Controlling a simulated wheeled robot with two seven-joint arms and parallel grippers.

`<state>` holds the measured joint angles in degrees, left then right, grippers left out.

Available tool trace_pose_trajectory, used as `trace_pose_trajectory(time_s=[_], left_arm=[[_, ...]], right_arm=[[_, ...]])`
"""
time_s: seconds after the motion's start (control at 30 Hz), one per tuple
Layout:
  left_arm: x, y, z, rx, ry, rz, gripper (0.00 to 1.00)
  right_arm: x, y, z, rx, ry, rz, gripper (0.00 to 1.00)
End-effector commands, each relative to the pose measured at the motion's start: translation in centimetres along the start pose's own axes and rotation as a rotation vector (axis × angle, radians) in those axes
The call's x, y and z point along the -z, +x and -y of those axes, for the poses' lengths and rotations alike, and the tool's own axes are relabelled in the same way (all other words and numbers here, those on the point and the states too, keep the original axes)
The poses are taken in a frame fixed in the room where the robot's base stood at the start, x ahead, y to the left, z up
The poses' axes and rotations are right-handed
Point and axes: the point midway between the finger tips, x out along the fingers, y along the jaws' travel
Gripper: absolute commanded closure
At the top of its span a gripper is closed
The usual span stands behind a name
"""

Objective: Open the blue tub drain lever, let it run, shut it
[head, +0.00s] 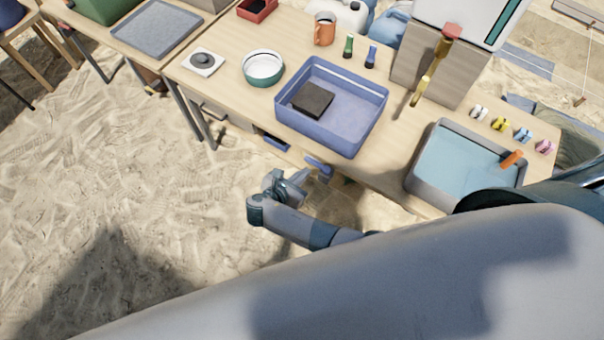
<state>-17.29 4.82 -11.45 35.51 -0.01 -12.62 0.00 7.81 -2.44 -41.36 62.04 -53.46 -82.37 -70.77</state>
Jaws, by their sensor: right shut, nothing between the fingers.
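The blue tub (375,122) stands on the wooden table and holds a dark block (312,99) on its floor. A blue lever-like part (318,165) shows under the tub at the table's front edge; I take it for the drain lever, but its setting cannot be told. My right gripper (294,181) is just in front of and below the table edge, close to the left of this blue part. It is shut and empty, and whether it touches the part cannot be told. My left gripper is not in view.
A grey tub of water (413,178) with an orange item stands to the right. A green-rimmed bowl (263,68), an orange mug (324,29) and small bottles stand behind. Small coloured clips line the right side. Sandy floor is open at the left.

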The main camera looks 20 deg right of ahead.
Motion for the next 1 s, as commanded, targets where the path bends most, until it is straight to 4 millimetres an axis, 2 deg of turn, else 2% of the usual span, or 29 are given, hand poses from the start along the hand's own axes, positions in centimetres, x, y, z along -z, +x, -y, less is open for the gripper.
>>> trace_pose_trajectory(time_s=[0.37, 0.7, 1.0], left_arm=[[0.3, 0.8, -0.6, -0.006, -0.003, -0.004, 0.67], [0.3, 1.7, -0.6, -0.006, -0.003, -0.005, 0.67], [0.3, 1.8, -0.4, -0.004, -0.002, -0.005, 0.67]], right_arm=[[0.3, -3.7, 0.0, -0.003, 0.002, -0.003, 1.0], [0.3, -8.5, 0.2, -0.002, 0.001, -0.002, 1.0], [0.2, -9.7, 0.3, -0.001, 0.0, -0.002, 1.0]])
